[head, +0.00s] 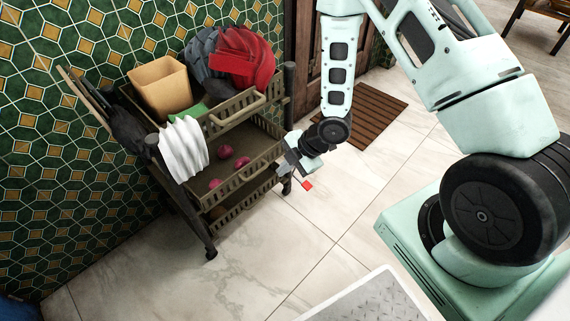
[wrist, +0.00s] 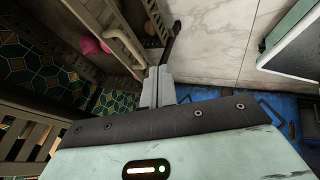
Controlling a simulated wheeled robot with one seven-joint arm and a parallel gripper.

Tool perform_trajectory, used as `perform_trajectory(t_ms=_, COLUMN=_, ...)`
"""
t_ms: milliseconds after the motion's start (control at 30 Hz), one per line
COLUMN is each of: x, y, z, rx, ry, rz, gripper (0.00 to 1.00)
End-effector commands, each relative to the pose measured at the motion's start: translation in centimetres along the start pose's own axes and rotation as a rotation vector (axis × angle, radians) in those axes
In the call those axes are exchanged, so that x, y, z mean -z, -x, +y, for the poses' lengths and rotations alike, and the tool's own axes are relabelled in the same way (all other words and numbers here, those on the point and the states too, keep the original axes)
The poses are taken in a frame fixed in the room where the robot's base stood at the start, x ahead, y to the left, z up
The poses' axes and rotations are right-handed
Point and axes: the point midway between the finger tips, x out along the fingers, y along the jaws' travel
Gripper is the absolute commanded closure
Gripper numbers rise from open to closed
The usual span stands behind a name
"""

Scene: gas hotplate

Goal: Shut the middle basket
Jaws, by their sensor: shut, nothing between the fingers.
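The middle basket (head: 240,172) of the brown-grey cart is slid out, its front reaching past the top basket. A few purple-red onions (head: 225,152) lie inside it. My gripper (head: 290,168) is shut and empty, close to the right end of the basket's front. Whether it touches the basket cannot be told. In the wrist view, the shut fingers (wrist: 158,86) point up toward slatted basket walls. A curved handle (wrist: 124,46) and a pink-red round thing (wrist: 90,45) show to their left there.
The top basket (head: 237,118) holds a tan box (head: 160,86), a red item (head: 243,58) and a dark bag. A white cloth (head: 184,146) hangs at the cart's left post. A bottom basket (head: 232,208) sits below. Tiled floor (head: 270,240) in front is clear; a brown mat (head: 365,112) lies behind.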

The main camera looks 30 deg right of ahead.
Motion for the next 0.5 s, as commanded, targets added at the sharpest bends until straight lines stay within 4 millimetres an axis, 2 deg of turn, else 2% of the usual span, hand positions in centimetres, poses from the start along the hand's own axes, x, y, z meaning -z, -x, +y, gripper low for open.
perform_trajectory(t_ms=33, x=-0.1, y=-1.5, z=-0.2, rx=0.002, ry=0.001, rz=0.002, gripper=1.0)
perform_trajectory(t_ms=233, x=-0.1, y=-5.5, z=-0.2, rx=0.001, ry=0.001, rz=0.001, gripper=1.0)
perform_trajectory(t_ms=333, x=-0.2, y=-6.1, z=1.4, rx=-0.004, ry=0.001, rz=0.001, gripper=1.0)
perform_trajectory(t_ms=500, x=-0.3, y=-7.1, z=2.8, rx=-0.001, ry=-0.001, rz=0.001, gripper=1.0)
